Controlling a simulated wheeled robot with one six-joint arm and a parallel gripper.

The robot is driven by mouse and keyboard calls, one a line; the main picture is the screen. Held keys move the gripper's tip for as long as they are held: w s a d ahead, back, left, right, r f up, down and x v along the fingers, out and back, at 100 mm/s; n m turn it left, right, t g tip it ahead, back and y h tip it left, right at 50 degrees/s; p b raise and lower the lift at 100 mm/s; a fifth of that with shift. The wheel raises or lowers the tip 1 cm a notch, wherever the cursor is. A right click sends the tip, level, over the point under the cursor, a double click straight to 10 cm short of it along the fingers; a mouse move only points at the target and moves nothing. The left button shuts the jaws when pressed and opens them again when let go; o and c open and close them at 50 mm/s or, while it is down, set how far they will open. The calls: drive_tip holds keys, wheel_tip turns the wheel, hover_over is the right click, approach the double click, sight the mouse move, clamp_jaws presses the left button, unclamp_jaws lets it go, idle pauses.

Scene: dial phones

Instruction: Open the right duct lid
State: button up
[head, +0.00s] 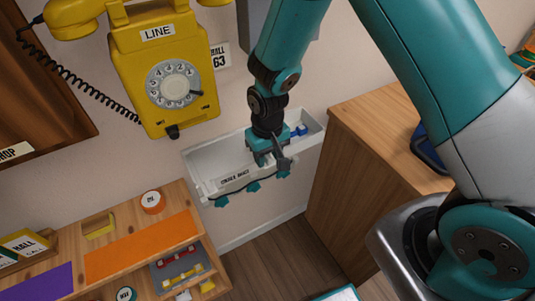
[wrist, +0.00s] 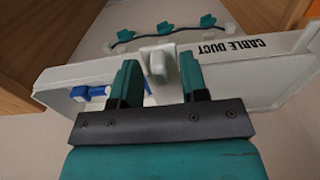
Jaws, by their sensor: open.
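A white cable duct (head: 314,136) is on the wall below the yellow phone, and its inside shows. Its lid (head: 208,190), with the upside-down label CABLE DUCT (wrist: 228,47), is tilted out at the near lower side. A pale tab (wrist: 158,66) on the lid stands between my gripper's fingers in the wrist view. My gripper (head: 270,158) is open, with one finger on each side of the tab; I cannot tell whether either touches it. Blue pieces (wrist: 92,93) lie inside the duct and show in the head view (head: 299,130). My gripper hides the duct's middle.
A black cable with several teal clips (head: 253,187) runs below the lid. A wooden cabinet (head: 350,180) stands close at right. The yellow phone (head: 165,70) hangs at upper left, and a wooden shelf unit (head: 140,240) stands at lower left.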

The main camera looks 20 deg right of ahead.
wheel_tip(320, 180, up, 17)
drive_tip(key=shift+r+b, duration=0.2)
drive_tip(key=shift+b, duration=0.1)
idle(0.4)
drive_tip(key=s+a+r+n+y, duration=0.1)
drive_tip(key=s+r, duration=0.3)
drive_tip(key=s, duration=0.6)
drive_tip(key=s+r+n+y, duration=0.3)
drive_tip(key=s+r+n, duration=0.1)
drive_tip(key=s, duration=0.6)
drive_tip(key=shift+a+r, duration=0.4)
drive_tip(key=shift+r, duration=0.2)
drive_tip(key=shift+w, duration=0.1)
